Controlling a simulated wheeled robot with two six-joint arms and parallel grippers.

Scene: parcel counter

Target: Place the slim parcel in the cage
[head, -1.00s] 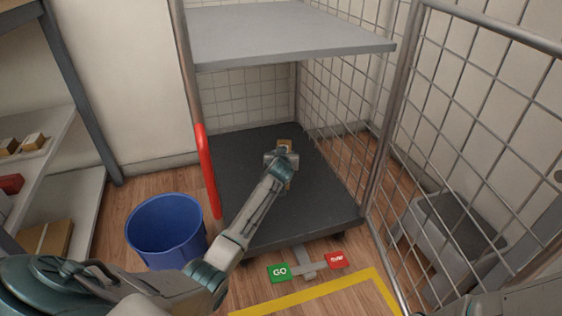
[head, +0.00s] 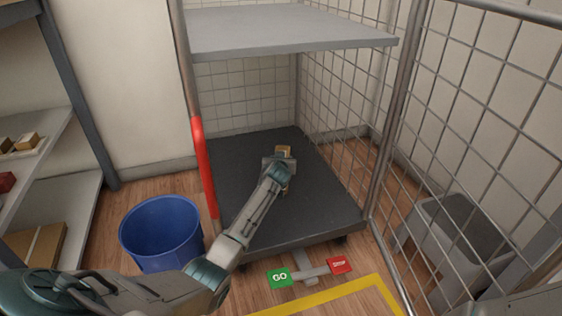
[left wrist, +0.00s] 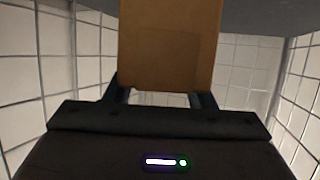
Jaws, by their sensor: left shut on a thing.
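The slim parcel (left wrist: 170,45) is a brown cardboard box between the fingers of my left gripper (left wrist: 165,97) in the left wrist view. My left gripper (head: 281,160) is shut on it. In the head view the parcel (head: 284,150) shows just past the gripper, partly hidden by it. Both are inside the cage, over its dark base deck (head: 245,180) and below its grey shelf (head: 290,28). I cannot tell whether the parcel touches the deck. My right gripper is not in view.
A red handle (head: 204,165) runs up the cage's left front post. The mesh door (head: 480,130) stands at the right. A blue bin (head: 160,235) is at front left. Pedals (head: 312,273) marked GO and red sit below the deck. A grey step stool (head: 455,240) is behind the mesh.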

